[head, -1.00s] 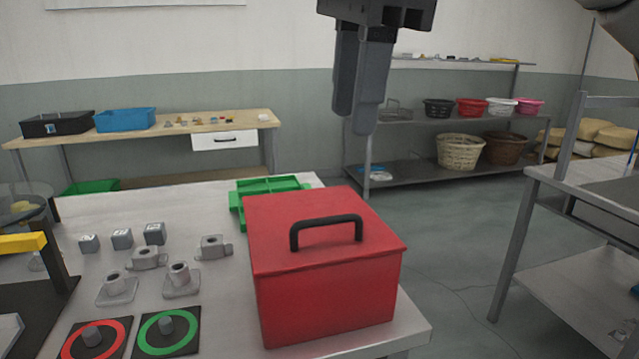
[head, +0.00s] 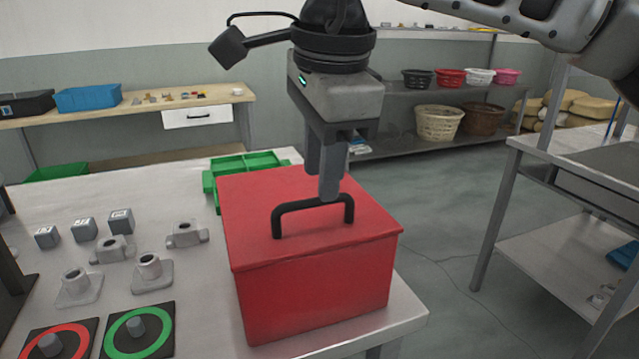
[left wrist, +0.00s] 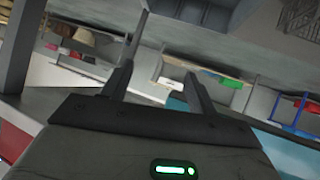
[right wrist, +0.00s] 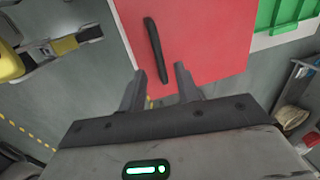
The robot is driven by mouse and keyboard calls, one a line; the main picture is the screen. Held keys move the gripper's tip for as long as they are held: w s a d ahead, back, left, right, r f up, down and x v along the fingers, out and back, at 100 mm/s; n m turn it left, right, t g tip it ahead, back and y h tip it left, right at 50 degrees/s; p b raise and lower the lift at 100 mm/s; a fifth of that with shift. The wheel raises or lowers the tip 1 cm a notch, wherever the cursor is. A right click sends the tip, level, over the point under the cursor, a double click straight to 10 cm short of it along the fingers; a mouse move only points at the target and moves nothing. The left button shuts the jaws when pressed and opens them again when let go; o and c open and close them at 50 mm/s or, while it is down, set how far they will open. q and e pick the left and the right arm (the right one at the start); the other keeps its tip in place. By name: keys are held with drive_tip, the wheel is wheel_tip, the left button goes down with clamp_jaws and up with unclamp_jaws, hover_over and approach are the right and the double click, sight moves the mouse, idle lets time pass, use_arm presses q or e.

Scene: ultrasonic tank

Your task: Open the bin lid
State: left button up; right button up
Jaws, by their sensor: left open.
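The red bin (head: 320,295) stands on the pale table with its red lid (head: 300,185) shut flat on top. A black arched handle (head: 314,207) rises from the lid. My right gripper (head: 322,184) points down just above or at the handle; contact cannot be told. In the right wrist view its fingers (right wrist: 160,72) are apart, and the near end of the handle (right wrist: 155,48) lies between the tips, with the red lid (right wrist: 205,40) beneath. My left gripper (left wrist: 158,75) shows only in its own wrist view, open and empty, away from the bin.
A green tray (head: 245,165) lies behind the bin. Grey cubes (head: 84,230), several grey fittings (head: 150,270) and red and green ringed pads (head: 138,330) lie to its left. A metal table (head: 560,170) stands at the right, with open floor between.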

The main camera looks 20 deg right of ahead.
drive_tip(key=shift+w+f, duration=0.15)
drive_tip(key=shift+f, duration=0.55)
drive_tip(key=shift+w+f, duration=0.1)
drive_tip(key=shift+f, duration=0.55)
clamp_jaws()
drive_tip(key=shift+r, duration=0.1)
